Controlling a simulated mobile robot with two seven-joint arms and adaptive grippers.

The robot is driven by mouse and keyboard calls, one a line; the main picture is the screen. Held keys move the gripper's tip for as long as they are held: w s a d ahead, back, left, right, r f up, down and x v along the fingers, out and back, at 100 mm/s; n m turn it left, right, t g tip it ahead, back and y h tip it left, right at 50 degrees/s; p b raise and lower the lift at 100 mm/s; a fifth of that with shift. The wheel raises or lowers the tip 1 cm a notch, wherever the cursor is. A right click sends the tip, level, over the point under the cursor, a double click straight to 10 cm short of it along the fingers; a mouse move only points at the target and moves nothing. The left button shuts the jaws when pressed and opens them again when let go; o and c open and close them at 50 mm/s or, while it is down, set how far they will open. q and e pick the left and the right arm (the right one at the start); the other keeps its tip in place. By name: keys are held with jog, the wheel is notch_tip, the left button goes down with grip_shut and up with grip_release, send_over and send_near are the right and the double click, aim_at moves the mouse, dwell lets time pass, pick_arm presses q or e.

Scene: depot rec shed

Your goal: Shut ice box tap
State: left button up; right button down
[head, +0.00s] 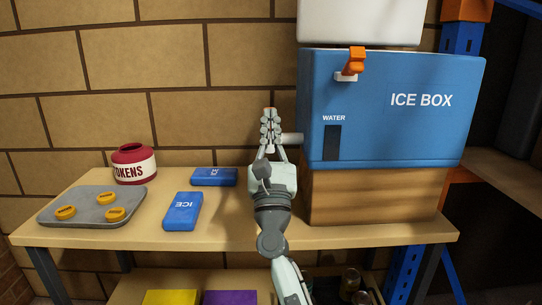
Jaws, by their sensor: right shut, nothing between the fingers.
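The blue ice box (415,125) stands on a wooden block at the right of the bench. Its tap (356,62), an orange lever with a small white piece below it, is near the top left of the box's front. My right gripper (269,115) is shut and empty, pointing up, left of the box and lower than the tap. It is apart from the tap. A pale stub (291,138) shows between the gripper and the box's left side; I cannot tell whether the gripper touches it. My left gripper is not in view.
The wooden block (375,198) rests on the bench (105,236). Two blue ice packs (182,211) (214,177), a red tokens jar (133,165) and a grey tray (85,213) with yellow discs are on the left. A white lid or box (360,22) is above the ice box.

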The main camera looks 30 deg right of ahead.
jog(key=v, duration=1.1)
jog(key=shift+f, duration=0.2)
jog(key=shift+s, duration=0.1)
